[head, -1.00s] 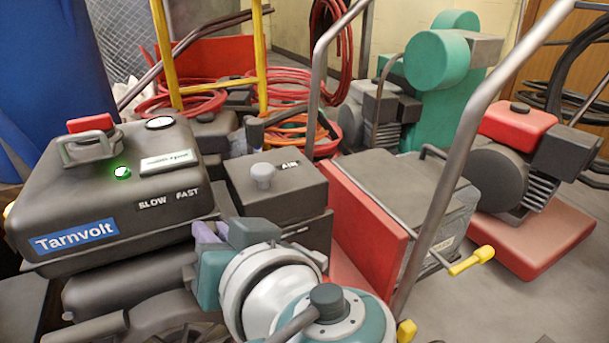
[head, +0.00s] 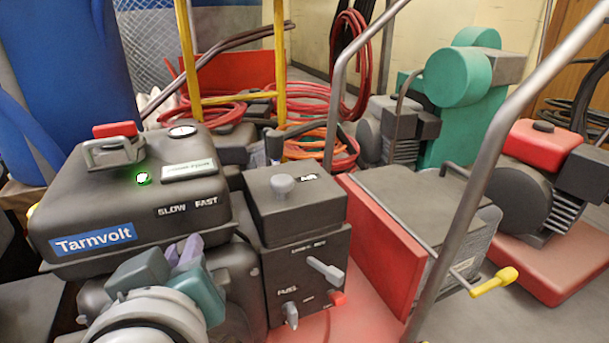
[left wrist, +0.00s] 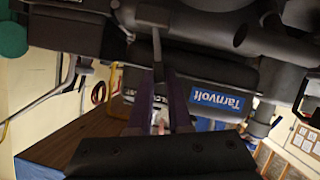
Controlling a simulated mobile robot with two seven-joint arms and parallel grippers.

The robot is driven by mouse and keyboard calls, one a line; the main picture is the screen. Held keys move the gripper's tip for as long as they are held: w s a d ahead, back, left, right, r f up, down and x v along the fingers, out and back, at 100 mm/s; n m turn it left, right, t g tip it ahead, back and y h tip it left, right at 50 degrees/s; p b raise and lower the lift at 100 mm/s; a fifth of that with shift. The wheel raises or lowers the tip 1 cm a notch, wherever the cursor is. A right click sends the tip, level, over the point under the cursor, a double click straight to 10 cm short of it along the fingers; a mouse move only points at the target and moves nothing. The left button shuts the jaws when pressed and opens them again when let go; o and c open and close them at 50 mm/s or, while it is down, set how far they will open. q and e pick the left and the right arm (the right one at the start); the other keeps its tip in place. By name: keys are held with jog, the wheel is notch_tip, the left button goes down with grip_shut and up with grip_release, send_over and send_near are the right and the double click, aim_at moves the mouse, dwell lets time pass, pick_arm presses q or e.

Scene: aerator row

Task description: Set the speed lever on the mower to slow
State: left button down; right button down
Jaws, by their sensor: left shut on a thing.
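The mower's engine has a dark grey tank (head: 95,190) with a blue Tarnvolt label. A strip marked SLOW, on the left, and FAST (head: 187,206) is on its front. My left gripper (head: 188,250), with purple fingers, is just below this strip, about under the middle of the words. In the left wrist view, the purple fingers (left wrist: 160,78) are shut on a thin grey lever (left wrist: 156,48), which I take as the speed lever. In the head view the gripper hides this lever. My right gripper is out of view.
Right of my gripper is a dark panel (head: 300,262) with FUEL markings, a grey lever (head: 326,270) and a small knob (head: 290,314). An AIR box with a grey knob (head: 283,185) is above it. A grey handle bar (head: 470,190) rises at the right.

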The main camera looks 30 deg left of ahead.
pick_arm(q)
jog(key=shift+s+a+f+n+t+h+b, duration=0.25)
jog(key=shift+s+n+t+h+b, duration=0.1)
jog(key=shift+n+b, duration=0.1)
dwell(0.3)
jog(key=c, duration=0.8)
grip_release()
jog(key=shift+c, duration=0.2)
jog(key=shift+r, duration=0.1)
jog(key=p+v, duration=0.2)
jog(key=v, duration=0.8)
jog(key=shift+p, duration=0.35)
